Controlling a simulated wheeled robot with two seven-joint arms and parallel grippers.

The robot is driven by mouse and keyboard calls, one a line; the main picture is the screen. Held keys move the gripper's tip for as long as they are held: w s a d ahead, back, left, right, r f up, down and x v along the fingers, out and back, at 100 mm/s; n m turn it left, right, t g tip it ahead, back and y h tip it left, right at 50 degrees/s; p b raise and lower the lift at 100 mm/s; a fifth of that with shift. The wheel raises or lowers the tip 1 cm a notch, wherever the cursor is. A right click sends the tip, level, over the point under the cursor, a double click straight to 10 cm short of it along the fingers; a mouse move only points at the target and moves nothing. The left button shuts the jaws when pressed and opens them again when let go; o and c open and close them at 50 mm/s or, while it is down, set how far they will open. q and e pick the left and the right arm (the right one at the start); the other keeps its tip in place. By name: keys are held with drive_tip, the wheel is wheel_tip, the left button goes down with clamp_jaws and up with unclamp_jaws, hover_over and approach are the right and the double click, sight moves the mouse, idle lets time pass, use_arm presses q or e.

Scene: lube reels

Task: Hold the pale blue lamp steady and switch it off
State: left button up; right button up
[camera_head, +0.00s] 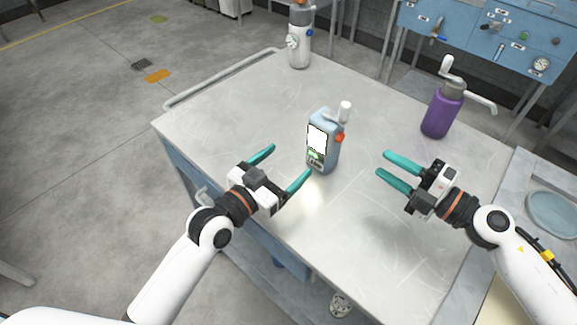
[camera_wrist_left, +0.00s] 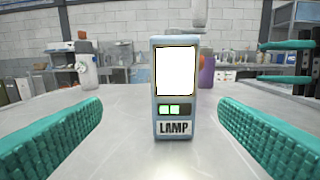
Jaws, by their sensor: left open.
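The pale blue lamp (camera_head: 323,141) stands upright near the middle of the metal table, its white panel lit. In the left wrist view the lamp (camera_wrist_left: 174,88) is straight ahead, with a small green-lit switch (camera_wrist_left: 170,109) below the panel and a LAMP label under that. My left gripper (camera_head: 283,162) is open and empty, just in front of the lamp and to its left, its fingers apart from it. My right gripper (camera_head: 385,166) is to the right of the lamp, empty, with its two teal fingers apart.
A purple bottle (camera_head: 439,116) with a white crank stands at the table's right side. A white and grey canister (camera_head: 299,46) with a gauge stands at the far edge. A blue tool panel (camera_head: 480,32) is behind. The tabletop (camera_head: 225,115) left of the lamp is clear.

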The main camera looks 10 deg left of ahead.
sight(317, 144)
use_arm(q)
drive_tip(key=shift+s+d+r+h, duration=0.15)
drive_tip(key=shift+s+d+r, duration=0.05)
drive_tip(key=shift+d, duration=0.2)
drive_tip(key=shift+s+d+r+h, duration=0.15)
drive_tip(key=shift+d+r, duration=0.05)
drive_tip(key=shift+d, duration=0.2)
drive_tip(key=x, duration=1.1)
drive_tip(key=shift+w+d, duration=0.2)
drive_tip(key=shift+w, duration=0.05)
drive_tip(key=c, duration=1.3)
drive_tip(key=shift+c, duration=0.2)
use_arm(e)
clamp_jaws()
